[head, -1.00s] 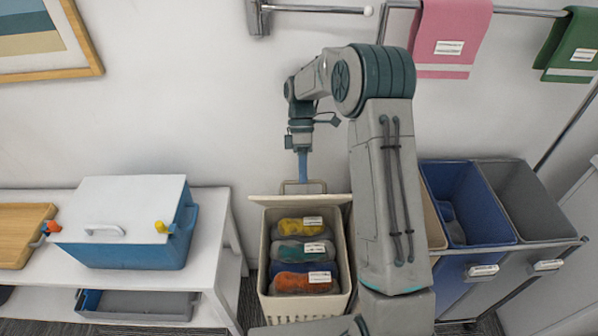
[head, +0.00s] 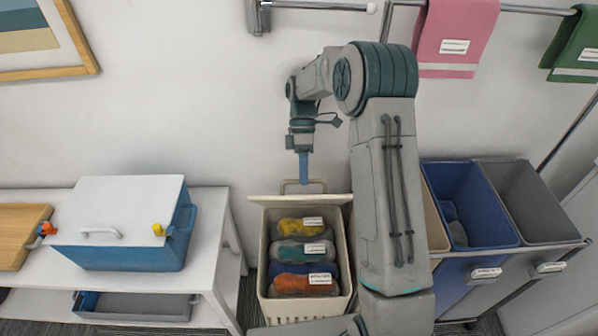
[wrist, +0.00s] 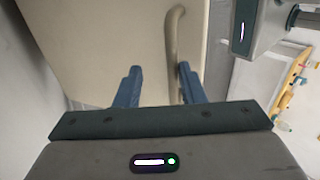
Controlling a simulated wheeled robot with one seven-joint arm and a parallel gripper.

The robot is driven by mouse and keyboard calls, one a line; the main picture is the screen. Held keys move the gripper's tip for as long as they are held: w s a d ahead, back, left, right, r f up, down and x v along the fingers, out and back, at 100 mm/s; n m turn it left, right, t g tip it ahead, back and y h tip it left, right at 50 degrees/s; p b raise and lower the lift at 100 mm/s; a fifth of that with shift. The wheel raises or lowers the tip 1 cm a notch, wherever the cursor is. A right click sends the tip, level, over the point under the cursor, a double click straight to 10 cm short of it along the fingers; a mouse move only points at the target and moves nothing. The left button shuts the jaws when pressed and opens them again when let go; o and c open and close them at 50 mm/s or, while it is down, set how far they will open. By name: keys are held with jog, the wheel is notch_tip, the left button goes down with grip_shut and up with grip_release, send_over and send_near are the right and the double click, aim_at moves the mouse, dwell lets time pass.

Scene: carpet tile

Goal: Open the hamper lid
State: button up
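The beige hamper (head: 263,285) stands on the floor in the middle of the head view, with its mouth uncovered. Its lid (head: 335,199) is raised at the back and seen nearly edge-on. A tan bar handle (head: 291,187) sticks up from the lid's edge. My gripper (head: 303,180) points down at this handle. In the wrist view my gripper (wrist: 160,71) has its two blue fingers apart. The handle (wrist: 173,45) runs close to the right finger, and the pale lid panel (wrist: 100,45) fills the space behind. Contact with the handle is unclear.
Several labelled packed items (head: 302,250) lie inside the hamper. A white shelf unit (head: 212,240) with a blue cooler (head: 130,255) stands left. Blue (head: 480,215) and grey (head: 525,200) bins stand right. The wall is close behind the hamper, with a towel rail (head: 530,12) above.

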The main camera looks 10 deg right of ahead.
jog(key=s+d+r+b, duration=0.1)
jog(key=s+d+r, duration=0.4)
jog(key=d+r, duration=0.5)
jog(key=shift+d+r, duration=0.3)
jog(key=shift+r, duration=0.1)
jog(key=shift+c, duration=0.3)
